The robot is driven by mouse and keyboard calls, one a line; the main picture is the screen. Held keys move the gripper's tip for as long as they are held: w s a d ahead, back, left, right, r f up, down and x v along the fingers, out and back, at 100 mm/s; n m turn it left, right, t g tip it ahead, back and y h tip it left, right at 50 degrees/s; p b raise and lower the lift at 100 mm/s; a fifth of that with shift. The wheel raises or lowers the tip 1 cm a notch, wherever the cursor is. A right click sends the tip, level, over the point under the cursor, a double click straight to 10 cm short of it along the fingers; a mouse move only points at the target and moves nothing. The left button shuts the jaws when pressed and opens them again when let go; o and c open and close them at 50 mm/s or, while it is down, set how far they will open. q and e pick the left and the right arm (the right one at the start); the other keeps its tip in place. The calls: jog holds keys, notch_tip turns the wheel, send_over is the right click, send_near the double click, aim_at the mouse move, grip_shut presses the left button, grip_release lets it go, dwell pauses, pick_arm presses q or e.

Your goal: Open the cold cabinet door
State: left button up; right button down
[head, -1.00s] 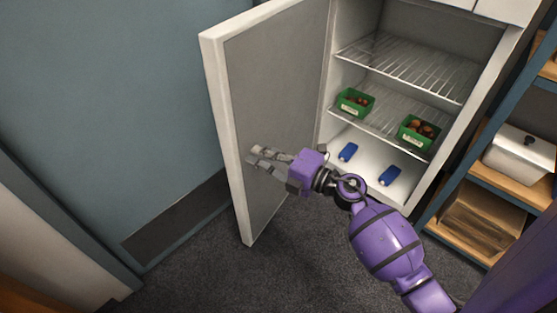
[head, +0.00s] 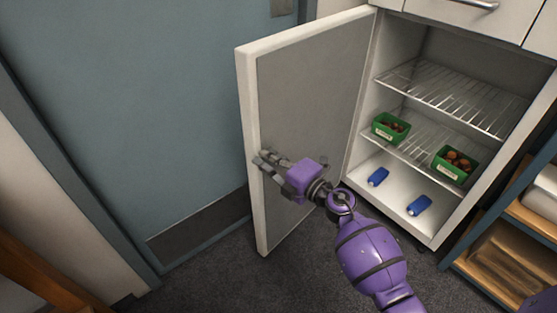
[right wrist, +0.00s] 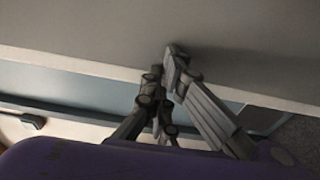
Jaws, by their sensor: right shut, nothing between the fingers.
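The cold cabinet door (head: 310,100) stands wide open, swung out to the left of the cabinet (head: 440,238). Its grey inner face is toward me and its pale edge is at the left. My right gripper (head: 262,160) is at the door's inner face near the free edge, shut and empty. In the right wrist view my right gripper's fingers (right wrist: 172,60) come together close to the door (right wrist: 240,40); I cannot tell whether they touch it. My left gripper is not in view.
The cabinet holds wire shelves (head: 455,95) with two green punnets of chestnuts, left (head: 391,127) and right (head: 455,164). Two blue packs, (head: 377,177) and (head: 419,205), lie on its floor. A blue door (head: 120,120) is at the left, a shelf rack (head: 500,250) at the right.

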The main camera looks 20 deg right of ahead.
aim_at(252, 147)
jog(key=shift+m+t+h, duration=0.3)
jog(key=shift+m+h, duration=0.2)
jog(key=shift+h, duration=0.2)
jog(key=x, duration=0.4)
jog(key=a+x, duration=0.1)
jog(key=shift+w+a+r+p, duration=0.2)
jog(key=shift+r+p, duration=0.1)
jog(key=shift+p, duration=0.1)
jog(key=b+x, duration=0.1)
jog(key=x, duration=0.6)
jog(key=shift+w+a+f+h+b, duration=0.2)
jog(key=shift+w+h+b, duration=0.05)
jog(key=shift+h+b, duration=0.1)
